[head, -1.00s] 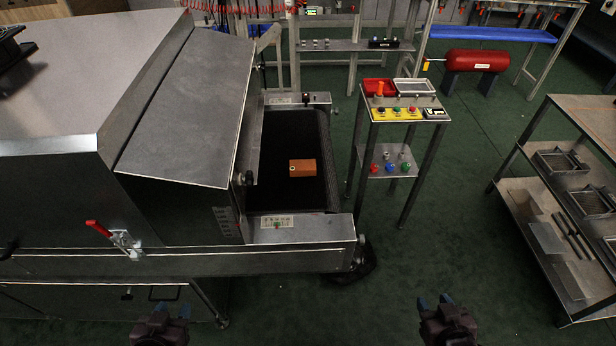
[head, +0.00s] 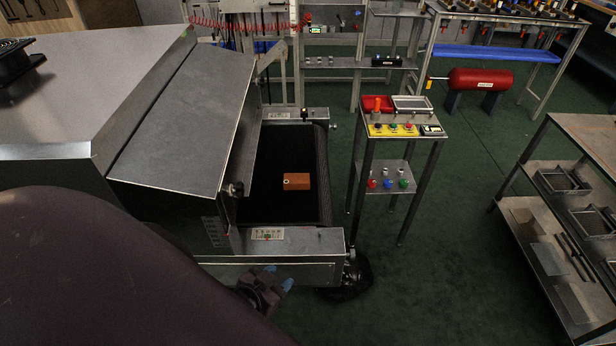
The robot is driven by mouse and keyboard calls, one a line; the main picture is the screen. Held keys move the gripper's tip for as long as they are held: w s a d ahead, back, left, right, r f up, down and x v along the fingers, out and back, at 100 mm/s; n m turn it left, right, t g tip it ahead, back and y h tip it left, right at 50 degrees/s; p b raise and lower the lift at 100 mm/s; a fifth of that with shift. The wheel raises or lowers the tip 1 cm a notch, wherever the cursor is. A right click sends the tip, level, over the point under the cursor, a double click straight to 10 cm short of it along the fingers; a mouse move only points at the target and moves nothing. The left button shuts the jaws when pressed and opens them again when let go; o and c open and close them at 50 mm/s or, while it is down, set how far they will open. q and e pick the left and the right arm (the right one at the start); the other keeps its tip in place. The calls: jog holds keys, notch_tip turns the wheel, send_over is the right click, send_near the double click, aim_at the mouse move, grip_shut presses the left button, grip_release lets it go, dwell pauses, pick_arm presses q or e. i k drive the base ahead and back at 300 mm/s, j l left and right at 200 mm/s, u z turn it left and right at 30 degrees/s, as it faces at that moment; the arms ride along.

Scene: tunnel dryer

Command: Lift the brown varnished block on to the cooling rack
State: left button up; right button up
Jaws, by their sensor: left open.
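The brown block (head: 297,181) lies on the black belt (head: 270,209) at the mouth of the tunnel dryer. It has a small light ring-shaped mark on its near left side. My left gripper (head: 278,276) is in front of the dryer's near side rail, nearer to me than the block and apart from it. It is open, with nothing seen between its fingers. My right gripper is out of view. A shelved metal rack (head: 530,212) stands at the right; I cannot tell for sure that it is the cooling rack.
The dryer's slanted metal hood (head: 185,115) rises left of the belt. A control stand (head: 400,145) with coloured buttons stands just right of the belt. A red tank (head: 480,78) sits behind.

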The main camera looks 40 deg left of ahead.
aim_at(291, 181)
jog(key=i+l+z, duration=0.15)
jog(key=l+z, duration=0.25)
jog(key=i+l+z, duration=0.15)
jog(key=l+z, duration=0.25)
jog(key=i+l+u, duration=0.15)
jog(key=i+u, duration=0.15)
jog(key=i+l+u, duration=0.3)
jog(key=i+u, duration=0.1)
jog(key=u, duration=0.35)
jog(key=i+j+u, duration=0.1)
jog(key=u, duration=0.4)
jog(key=i+u, duration=0.15)
jog(key=u, duration=0.3)
jog(key=i+l+u, duration=0.1)
jog(key=u, duration=0.35)
jog(key=i+l+u, duration=0.1)
jog(key=u, duration=0.35)
jog(key=l+u, duration=0.15)
jog(key=u, duration=0.35)
jog(key=i+l, duration=0.05)
